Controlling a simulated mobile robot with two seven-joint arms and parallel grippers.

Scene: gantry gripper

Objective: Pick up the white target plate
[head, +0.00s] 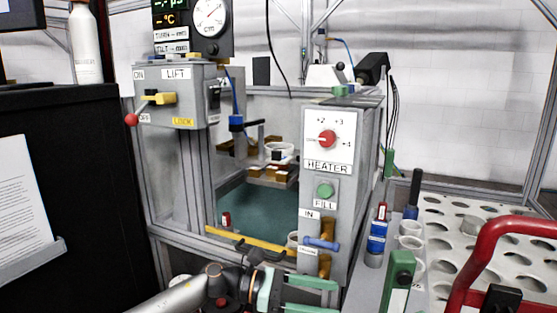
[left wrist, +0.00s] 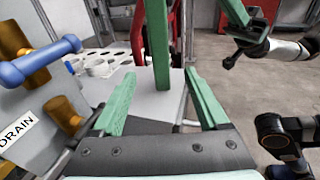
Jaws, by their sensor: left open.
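I cannot tell for sure which piece is the white target plate. A white round dish (head: 279,149) sits inside the gantry frame on brown blocks, partly hidden by the heater box. My left gripper (head: 313,295) is open and empty in front of the heater box, low in the head view. Part of my right gripper (left wrist: 237,14), with a green finger, shows at the upper right of the left wrist view. Its jaw opening is not clear.
A white holed rack (head: 440,219) stands at right, behind a red tubular handle (head: 470,255). The heater box (head: 328,180), blue drain valve (left wrist: 40,60) and yellow bar (head: 250,244) are close to my left gripper.

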